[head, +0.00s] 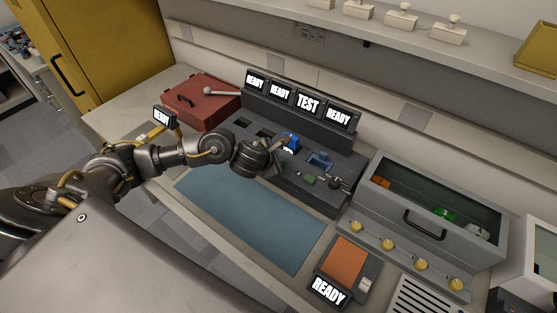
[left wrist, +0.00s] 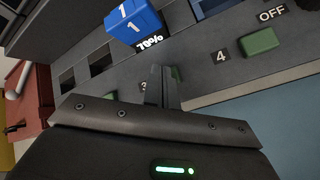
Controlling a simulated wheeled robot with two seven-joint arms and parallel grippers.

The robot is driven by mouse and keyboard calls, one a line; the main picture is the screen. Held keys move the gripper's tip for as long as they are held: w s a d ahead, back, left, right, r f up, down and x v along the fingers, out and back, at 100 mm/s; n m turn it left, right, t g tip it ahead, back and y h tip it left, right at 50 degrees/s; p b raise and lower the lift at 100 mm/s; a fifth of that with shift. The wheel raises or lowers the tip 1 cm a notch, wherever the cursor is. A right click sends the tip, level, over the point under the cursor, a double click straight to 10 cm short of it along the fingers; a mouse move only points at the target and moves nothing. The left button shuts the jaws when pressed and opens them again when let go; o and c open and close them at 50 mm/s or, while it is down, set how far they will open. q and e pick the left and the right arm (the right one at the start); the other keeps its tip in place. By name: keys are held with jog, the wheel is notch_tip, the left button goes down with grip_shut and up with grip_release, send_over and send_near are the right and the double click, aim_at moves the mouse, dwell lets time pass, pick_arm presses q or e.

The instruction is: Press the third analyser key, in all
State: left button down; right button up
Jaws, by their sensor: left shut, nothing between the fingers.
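The analyser (head: 325,195) is a dark grey bench unit with a row of displays behind it. Its third display (head: 308,103) reads TEST and the others read READY. My left gripper (head: 274,169) is shut and empty over the front of the analyser. In the left wrist view its fingers (left wrist: 158,76) point down at the third key (left wrist: 176,73), a green key mostly hidden behind them beside a "3" label. I cannot tell whether they touch. The green fourth key (left wrist: 260,42) is clear, marked 4 and OFF.
A blue mat (head: 250,222) lies in front of the analyser. A red case (head: 200,100) stands to the left. A grey glass-topped cabinet (head: 425,225) and an orange pad (head: 345,255) with a READY display are at the right. A shelf runs above.

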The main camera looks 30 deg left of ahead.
pick_arm(q)
jog(key=shift+r+p, duration=0.35)
jog(key=shift+r, duration=0.3)
notch_tip(320, 180, up, 5)
jog(key=p, duration=0.4)
dwell(0.7)
jog(key=shift+a, duration=0.1)
